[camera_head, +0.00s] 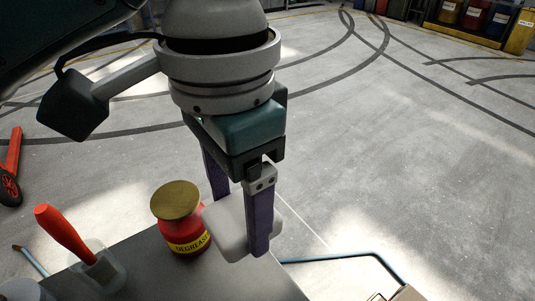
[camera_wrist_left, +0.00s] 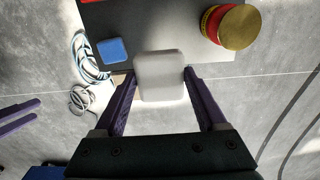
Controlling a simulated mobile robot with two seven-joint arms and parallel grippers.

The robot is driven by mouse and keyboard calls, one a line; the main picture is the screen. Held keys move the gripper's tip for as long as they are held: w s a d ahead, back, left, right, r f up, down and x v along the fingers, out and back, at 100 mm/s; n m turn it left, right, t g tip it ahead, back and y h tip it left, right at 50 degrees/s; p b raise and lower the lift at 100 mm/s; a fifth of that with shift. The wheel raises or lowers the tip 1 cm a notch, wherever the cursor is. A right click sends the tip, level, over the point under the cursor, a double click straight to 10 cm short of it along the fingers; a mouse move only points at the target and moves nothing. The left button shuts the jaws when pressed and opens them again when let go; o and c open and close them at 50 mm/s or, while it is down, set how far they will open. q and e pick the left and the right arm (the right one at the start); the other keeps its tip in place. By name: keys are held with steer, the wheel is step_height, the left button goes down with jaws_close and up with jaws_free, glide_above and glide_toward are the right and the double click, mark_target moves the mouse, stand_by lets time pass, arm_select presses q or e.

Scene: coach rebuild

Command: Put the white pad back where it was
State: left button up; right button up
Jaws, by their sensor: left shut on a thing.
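The white pad (camera_head: 226,228) is a pale rounded block, held between the purple fingers of my left gripper (camera_head: 243,225). In the left wrist view the pad (camera_wrist_left: 160,72) sits between the fingertips, over the edge of the dark grey table (camera_wrist_left: 150,25). I cannot tell whether it touches the table. Part of the pad is hidden behind the near finger in the head view. Two purple fingers at the left edge of the left wrist view appear to be my right gripper (camera_wrist_left: 18,117), apart and empty; it is not in the head view.
A red degreaser jar (camera_head: 188,237) with a brown-gold lid stands close beside the pad. A red-handled tool (camera_head: 65,235) stands in a clear holder at the left. A blue block (camera_wrist_left: 113,50) and coiled cable (camera_wrist_left: 88,62) lie near the table's edge in the wrist view.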

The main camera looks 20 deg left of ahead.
arm_select(q)
step_height(320, 180, down, 14)
steer(key=b, duration=0.3)
steer(key=shift+d+f, duration=0.1)
steer(key=shift+f+b, duration=0.65)
steer(key=shift+f, duration=1.3)
steer(key=shift+f, duration=0.1)
steer(key=o, duration=1.2)
steer(key=shift+o, duration=0.2)
